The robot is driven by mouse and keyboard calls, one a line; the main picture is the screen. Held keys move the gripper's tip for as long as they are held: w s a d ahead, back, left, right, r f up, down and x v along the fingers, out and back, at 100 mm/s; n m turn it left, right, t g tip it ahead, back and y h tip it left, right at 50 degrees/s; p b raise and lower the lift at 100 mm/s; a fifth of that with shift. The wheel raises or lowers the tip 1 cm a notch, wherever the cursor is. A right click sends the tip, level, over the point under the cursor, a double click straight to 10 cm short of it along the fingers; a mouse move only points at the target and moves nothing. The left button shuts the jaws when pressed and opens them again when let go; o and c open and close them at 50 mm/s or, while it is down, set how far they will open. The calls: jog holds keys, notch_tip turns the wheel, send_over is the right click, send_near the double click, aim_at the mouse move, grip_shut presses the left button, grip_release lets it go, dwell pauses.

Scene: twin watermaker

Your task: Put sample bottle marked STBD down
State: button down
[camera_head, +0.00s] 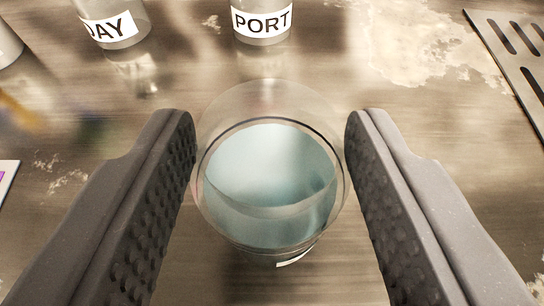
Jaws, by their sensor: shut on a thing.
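My gripper (270,155) is shut on a clear round sample bottle (268,185), one textured finger pad on each side of it. The bottle holds pale blue liquid and is seen from above through its open rim. Only a sliver of a white label shows low on its side, so its marking cannot be read. It appears upright. I cannot tell whether its base touches the metal surface (335,270) below.
A bottle labelled PORT (262,22) stands straight behind the held bottle. One labelled DAY (113,25) stands at the back left, with part of another vessel (8,45) beyond it. A slotted metal plate (515,50) lies at the back right. The surface right of centre is clear.

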jog(key=c, duration=0.7)
grip_release()
jog(key=shift+r, duration=0.1)
jog(key=shift+s+r, duration=0.15)
jog(key=shift+s, duration=0.1)
jog(key=p+v, duration=0.1)
jog(key=v, duration=1)
jog(key=shift+s, duration=0.25)
